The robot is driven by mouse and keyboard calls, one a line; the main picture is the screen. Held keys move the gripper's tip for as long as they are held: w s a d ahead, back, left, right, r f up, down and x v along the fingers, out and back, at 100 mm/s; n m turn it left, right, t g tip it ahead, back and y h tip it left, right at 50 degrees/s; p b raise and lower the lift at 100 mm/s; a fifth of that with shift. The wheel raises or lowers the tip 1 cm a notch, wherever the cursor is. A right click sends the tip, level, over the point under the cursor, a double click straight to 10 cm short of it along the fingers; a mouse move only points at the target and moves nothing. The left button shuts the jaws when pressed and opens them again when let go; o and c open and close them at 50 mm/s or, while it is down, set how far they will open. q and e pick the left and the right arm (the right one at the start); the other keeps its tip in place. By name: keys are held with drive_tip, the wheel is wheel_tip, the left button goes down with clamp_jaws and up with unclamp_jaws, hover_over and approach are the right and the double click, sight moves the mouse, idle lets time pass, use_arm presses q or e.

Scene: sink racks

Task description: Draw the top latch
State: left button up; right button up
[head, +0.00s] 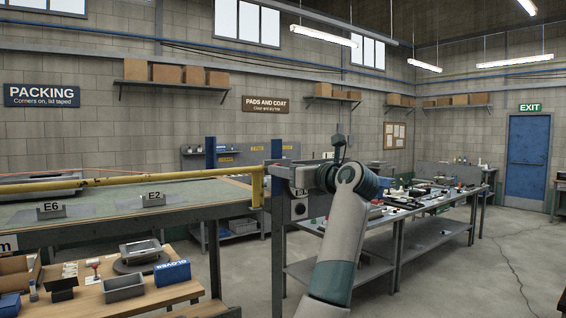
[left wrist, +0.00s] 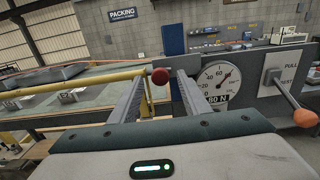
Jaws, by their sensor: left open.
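My left gripper (left wrist: 159,84) is open, its two fingers spread in the left wrist view. A red ball knob (left wrist: 160,76) shows between the fingertips in that view, with no finger visibly closed on it. Whether it belongs to the top latch, I cannot tell. Right of the fingers is a grey test panel with a round dial gauge (left wrist: 221,78). A lever with an orange knob (left wrist: 304,118) sits beside the words PULL TEST. In the head view my left arm reaches up to the grey unit (head: 300,185) at the bench end; its fingers are hidden there. My right gripper is not in view.
A yellow rail (head: 150,181) runs along the green-topped bench (head: 120,199) and ends in a post beside the unit. A wooden table (head: 115,296) with bins stands at front left. A cluttered workbench (head: 410,200) stands behind my arm. The floor at right is clear.

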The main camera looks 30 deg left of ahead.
use_arm(q)
drive_tip(key=shift+x, duration=0.9)
